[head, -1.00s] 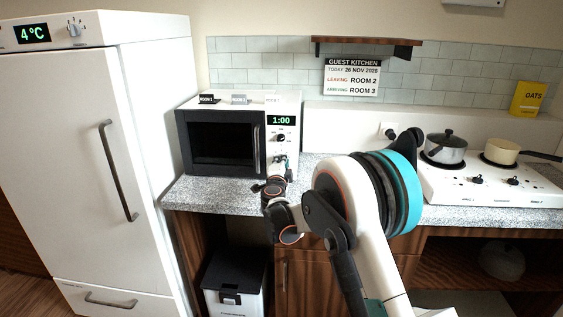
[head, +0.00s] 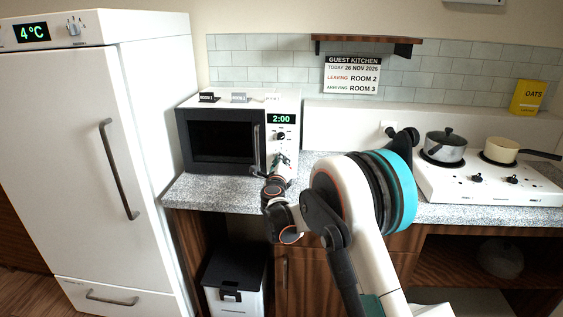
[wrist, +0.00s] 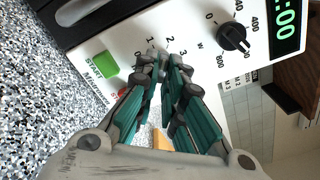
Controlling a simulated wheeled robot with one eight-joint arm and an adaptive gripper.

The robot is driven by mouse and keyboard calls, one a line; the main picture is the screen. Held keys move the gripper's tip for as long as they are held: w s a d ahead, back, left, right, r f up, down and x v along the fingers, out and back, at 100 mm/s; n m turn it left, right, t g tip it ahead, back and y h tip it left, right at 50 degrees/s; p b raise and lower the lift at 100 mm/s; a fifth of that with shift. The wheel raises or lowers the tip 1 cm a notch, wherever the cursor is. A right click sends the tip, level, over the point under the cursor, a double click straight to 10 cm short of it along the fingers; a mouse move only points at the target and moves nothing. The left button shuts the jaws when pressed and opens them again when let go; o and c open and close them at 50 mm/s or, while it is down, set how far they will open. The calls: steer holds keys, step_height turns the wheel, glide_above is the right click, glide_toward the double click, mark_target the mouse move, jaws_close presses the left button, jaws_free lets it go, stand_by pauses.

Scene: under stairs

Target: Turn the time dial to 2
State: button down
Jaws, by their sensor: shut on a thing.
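The white microwave (head: 241,103) stands on the counter, and its green display (head: 281,119) reads 2:00. In the wrist view its panel carries a scale of 0, 1, 2 and 3 around the time dial. The dial itself is largely hidden between my fingertips, so I cannot read its pointer. My gripper (wrist: 164,66) is shut on the time dial, with teal-padded fingers reaching up to the panel. In the head view my gripper (head: 279,161) is at the lower part of the microwave panel.
The black power dial (wrist: 233,37), marked in W, is beside the time dial. A green START button (wrist: 106,64) and a partly covered red button (wrist: 122,93) are close to my fingers. A fridge (head: 98,150) stands left; a hob with a pot (head: 446,149) is right.

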steer(key=shift+m, duration=0.6)
steer(key=shift+a, duration=0.1)
steer(key=c, duration=1.7)
jaws_free()
steer(key=s, duration=1.2)
steer(key=shift+a, duration=0.2)
